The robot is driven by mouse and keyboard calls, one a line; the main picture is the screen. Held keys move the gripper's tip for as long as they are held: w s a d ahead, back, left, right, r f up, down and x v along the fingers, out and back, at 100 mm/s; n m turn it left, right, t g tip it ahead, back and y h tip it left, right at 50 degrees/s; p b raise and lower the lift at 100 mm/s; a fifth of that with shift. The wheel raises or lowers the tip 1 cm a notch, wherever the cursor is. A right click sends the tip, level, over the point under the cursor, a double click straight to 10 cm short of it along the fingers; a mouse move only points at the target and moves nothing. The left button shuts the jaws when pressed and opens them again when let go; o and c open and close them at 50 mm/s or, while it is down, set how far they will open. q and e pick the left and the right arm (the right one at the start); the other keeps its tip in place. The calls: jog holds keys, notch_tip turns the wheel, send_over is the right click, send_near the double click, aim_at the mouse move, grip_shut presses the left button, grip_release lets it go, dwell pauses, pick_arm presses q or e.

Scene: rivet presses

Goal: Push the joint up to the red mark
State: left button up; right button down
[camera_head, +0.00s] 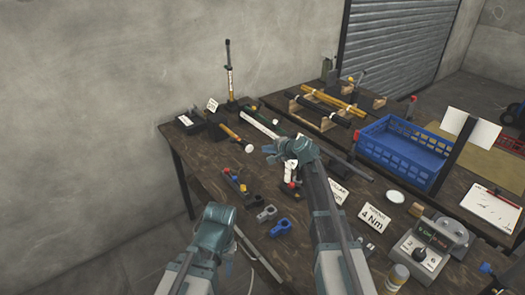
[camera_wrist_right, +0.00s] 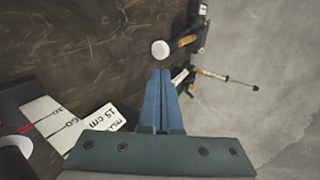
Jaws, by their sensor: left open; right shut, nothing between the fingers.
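My right gripper (camera_head: 270,150) is in the middle of the head view, fingers pointing left above the table. In the right wrist view its blue-grey fingers (camera_wrist_right: 161,102) are together with nothing between them. A white scale card (camera_wrist_right: 75,125) with black lines and numbers is left of the fingers, apart from them. A small red mark (camera_wrist_right: 27,129) shows beside it, on a dark part. In the head view a white part with a red ball (camera_head: 292,185) stands below my right wrist, partly hidden. I cannot make out the joint for sure. My left gripper (camera_head: 215,218) is low at left; its fingers are not clear.
An orange-handled tool (camera_head: 231,132) with a white knob lies left of my right gripper. A blue crate (camera_head: 400,160) stands at right, and dark and yellow rods (camera_head: 320,108) lie on wooden supports behind. Grey and blue clamps (camera_head: 281,228) lie near the front edge.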

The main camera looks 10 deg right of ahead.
aim_at(249, 145)
jog(key=b+x, duration=0.4)
jog(key=x, duration=0.5)
jog(key=shift+f, duration=0.15)
jog(key=shift+w+a, duration=0.1)
jog(key=w, duration=0.1)
jog(key=w+a, duration=0.1)
jog(key=shift+w+a, duration=0.2)
jog(key=shift+w, duration=0.15)
jog(key=shift+s, duration=0.1)
